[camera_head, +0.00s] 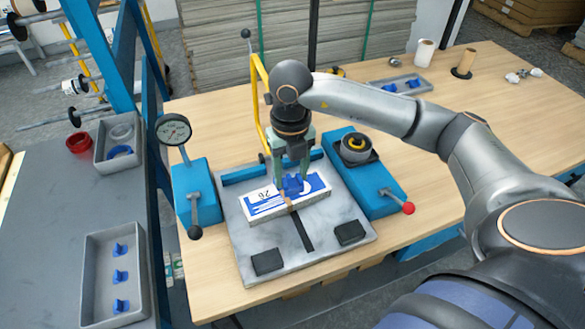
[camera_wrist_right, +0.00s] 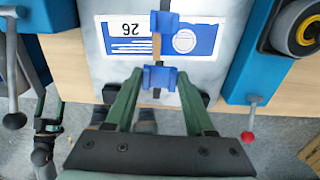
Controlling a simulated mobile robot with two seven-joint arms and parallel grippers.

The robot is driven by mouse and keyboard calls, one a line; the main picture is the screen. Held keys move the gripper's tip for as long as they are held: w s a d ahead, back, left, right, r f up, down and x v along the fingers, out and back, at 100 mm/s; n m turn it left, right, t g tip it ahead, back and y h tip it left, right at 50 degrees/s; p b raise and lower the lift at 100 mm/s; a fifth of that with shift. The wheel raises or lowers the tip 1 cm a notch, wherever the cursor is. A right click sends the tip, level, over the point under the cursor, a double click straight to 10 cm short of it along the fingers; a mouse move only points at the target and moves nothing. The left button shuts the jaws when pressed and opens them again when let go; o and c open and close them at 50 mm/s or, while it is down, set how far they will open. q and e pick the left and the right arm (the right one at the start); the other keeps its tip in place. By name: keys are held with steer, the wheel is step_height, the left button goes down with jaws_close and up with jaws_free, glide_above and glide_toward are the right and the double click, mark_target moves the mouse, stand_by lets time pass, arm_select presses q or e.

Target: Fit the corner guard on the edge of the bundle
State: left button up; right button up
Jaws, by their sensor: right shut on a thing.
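The bundle (camera_head: 258,203) is a flat white stack with a blue label marked 26. It lies on the grey marbled plate (camera_head: 345,198), and a tan strip crosses it. My right gripper (camera_head: 292,184) is over the bundle, its green fingers pointing down. It is shut on a small blue corner guard (camera_wrist_right: 160,78), in line with the strip at the bundle's near edge. Whether this guard touches the bundle is unclear. A second blue guard (camera_wrist_right: 163,21) is at the far edge, on the strip. A dark and green shape (camera_wrist_right: 47,128), apparently my left gripper, shows at the lower left of the wrist view, its jaws unclear.
Blue blocks with levers flank the plate, the left with a dial gauge (camera_head: 174,130), the right with a red knob (camera_head: 408,208). Two black pads (camera_head: 268,262) lie in front. A grey tray (camera_head: 97,262) at left holds several blue guards. The table's right side is mostly clear.

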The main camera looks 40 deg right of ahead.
mark_target(291, 180)
steer(key=shift+w+d+f, duration=0.1)
steer(key=shift+f, duration=0.05)
steer(key=shift+w+f+b, duration=0.1)
steer(key=shift+f+b, duration=1.8)
steer(key=shift+f, duration=0.6)
steer(key=shift+f+b, duration=0.45)
steer(key=shift+f, duration=0.45)
steer(key=shift+w, duration=0.15)
steer(key=o, duration=0.9)
